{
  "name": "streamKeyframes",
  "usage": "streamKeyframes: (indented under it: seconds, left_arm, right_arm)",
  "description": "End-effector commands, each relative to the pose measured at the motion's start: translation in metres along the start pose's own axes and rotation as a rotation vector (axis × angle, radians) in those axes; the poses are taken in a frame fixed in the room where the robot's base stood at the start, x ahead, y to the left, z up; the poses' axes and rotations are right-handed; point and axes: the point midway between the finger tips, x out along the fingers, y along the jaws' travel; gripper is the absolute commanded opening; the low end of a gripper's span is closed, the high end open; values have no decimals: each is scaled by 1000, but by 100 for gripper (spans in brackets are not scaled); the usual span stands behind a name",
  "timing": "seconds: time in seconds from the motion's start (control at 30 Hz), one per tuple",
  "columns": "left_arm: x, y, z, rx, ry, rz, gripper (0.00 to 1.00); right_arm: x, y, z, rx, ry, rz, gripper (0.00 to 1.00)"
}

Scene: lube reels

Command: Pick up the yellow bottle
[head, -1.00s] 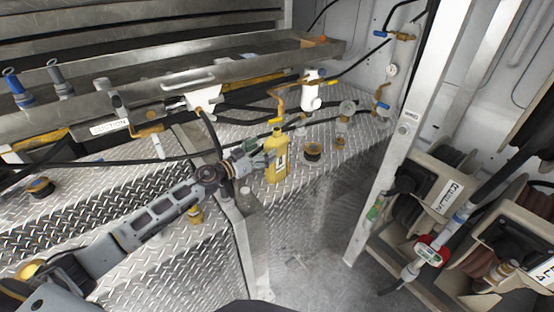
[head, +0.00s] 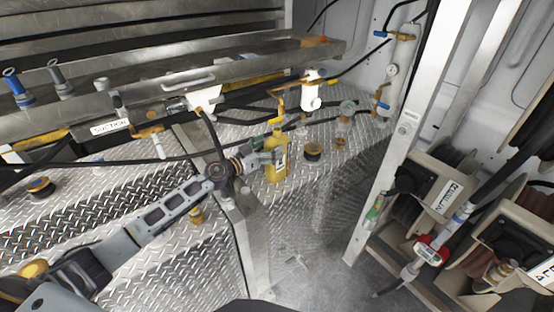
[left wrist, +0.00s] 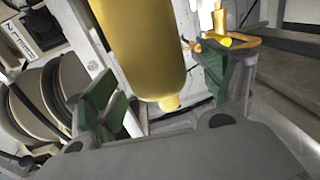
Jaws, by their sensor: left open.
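The yellow bottle (head: 277,165) stands upright on the diamond-plate bench, with a dark-marked label on its side. My left gripper (head: 262,158) is open at the bottle's left side, at upper-body height. In the left wrist view the bottle (left wrist: 145,45) fills the upper middle, between the two green-padded fingers of my left gripper (left wrist: 160,85). A gap shows between the bottle and each finger in that view, and I cannot tell how deep it sits between them. My right gripper is in neither view.
A black-and-copper cap (head: 313,151) sits right of the bottle. A small clear-topped fitting (head: 347,110) stands behind it. A white post (head: 385,190) and hose reels (head: 440,190) are at the right.

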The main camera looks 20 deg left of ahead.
Motion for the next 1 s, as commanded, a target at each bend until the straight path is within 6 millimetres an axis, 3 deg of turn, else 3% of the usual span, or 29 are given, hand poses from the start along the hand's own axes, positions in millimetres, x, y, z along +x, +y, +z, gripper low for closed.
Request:
streamKeyframes:
  seconds: [0.43,1.0]
  left_arm:
    - [35,2,1,0,0,0,82]
    - [39,2,1,0,-1,1,82]
  right_arm:
    - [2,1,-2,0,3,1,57]
    - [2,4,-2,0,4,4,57]
